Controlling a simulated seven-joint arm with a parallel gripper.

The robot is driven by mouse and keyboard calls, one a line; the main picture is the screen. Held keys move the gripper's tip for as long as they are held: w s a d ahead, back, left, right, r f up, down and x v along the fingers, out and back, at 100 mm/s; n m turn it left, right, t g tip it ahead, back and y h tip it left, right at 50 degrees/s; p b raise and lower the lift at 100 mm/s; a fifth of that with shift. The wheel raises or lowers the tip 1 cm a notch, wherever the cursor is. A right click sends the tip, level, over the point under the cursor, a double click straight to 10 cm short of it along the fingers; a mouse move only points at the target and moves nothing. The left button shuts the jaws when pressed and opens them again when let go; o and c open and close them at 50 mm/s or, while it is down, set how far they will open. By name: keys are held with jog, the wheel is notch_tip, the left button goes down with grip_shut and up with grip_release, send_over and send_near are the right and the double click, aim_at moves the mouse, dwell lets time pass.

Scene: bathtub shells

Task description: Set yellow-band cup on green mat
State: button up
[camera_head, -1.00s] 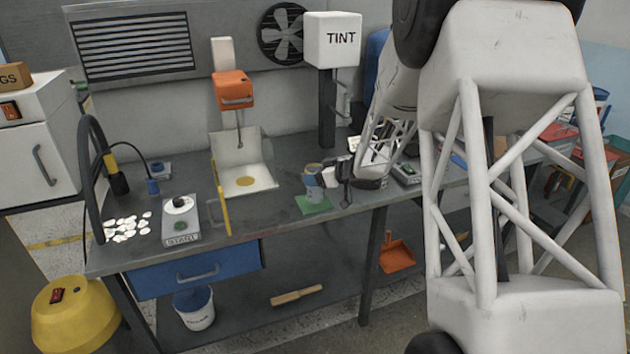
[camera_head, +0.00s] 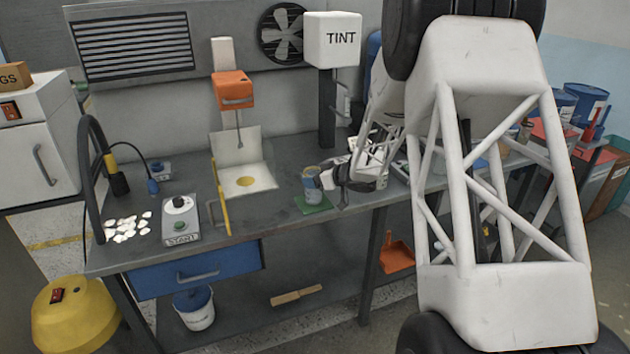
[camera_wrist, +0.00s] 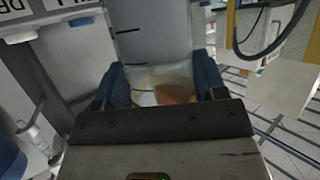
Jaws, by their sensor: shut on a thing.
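The yellow-band cup (camera_head: 311,184) stands roughly upright over the green mat (camera_head: 318,207) near the bench's front edge. Its base is at or just above the mat; I cannot tell whether it touches. My gripper (camera_head: 318,181) comes from the right and is shut on the cup. In the wrist view, my gripper (camera_wrist: 162,82) has its blue-padded fingers on either side of the cup (camera_wrist: 158,45), whose pale body shows between and beyond them. The mat is partly hidden by the cup and gripper.
The START box (camera_head: 180,222) and white discs (camera_head: 128,228) are farther left. The TINT post (camera_head: 327,108) stands behind. Bare bench lies between box and mat.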

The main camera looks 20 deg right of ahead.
jog(key=shift+f, duration=0.45)
jog(key=shift+f, duration=0.15)
jog(key=o, duration=1.2)
jog(key=shift+c, duration=0.2)
jog(key=shift+s+d+r, duration=0.3)
jog(key=shift+s+r, duration=0.1)
jog(key=v, duration=1.1)
jog(key=shift+f, duration=0.1)
